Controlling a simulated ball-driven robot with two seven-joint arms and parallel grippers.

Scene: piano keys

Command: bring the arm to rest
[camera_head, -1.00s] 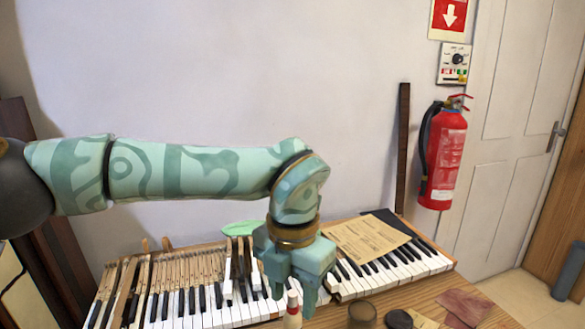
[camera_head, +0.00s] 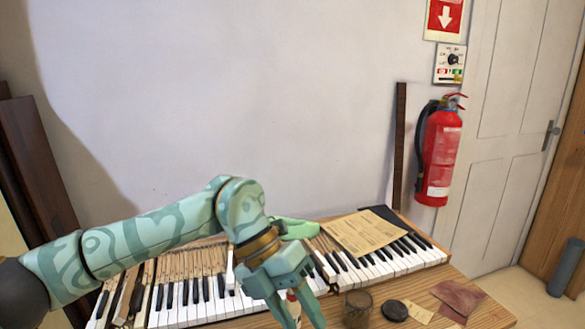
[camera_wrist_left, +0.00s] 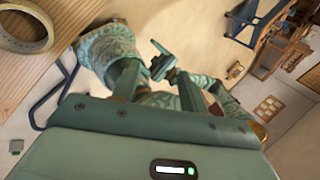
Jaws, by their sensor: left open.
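My left gripper (camera_head: 300,312) is low in the head view, at the end of the teal patterned arm coming in from the left. Its fingers are apart and point down over the front of the keyboard (camera_head: 178,318). A small bottle with a red top (camera_head: 292,296) shows between or behind the fingers; I cannot tell whether they touch it. In the left wrist view the two fingers (camera_wrist_left: 157,90) stand apart, with teal patterned parts of my own body beyond.
A paper sheet (camera_head: 360,233) and a green item (camera_head: 298,228) lie on the piano. A jar (camera_head: 358,309), a black disc (camera_head: 394,310) and a reddish cloth (camera_head: 458,298) lie on the wooden top at right. A tape roll (camera_wrist_left: 22,28) shows in the wrist view.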

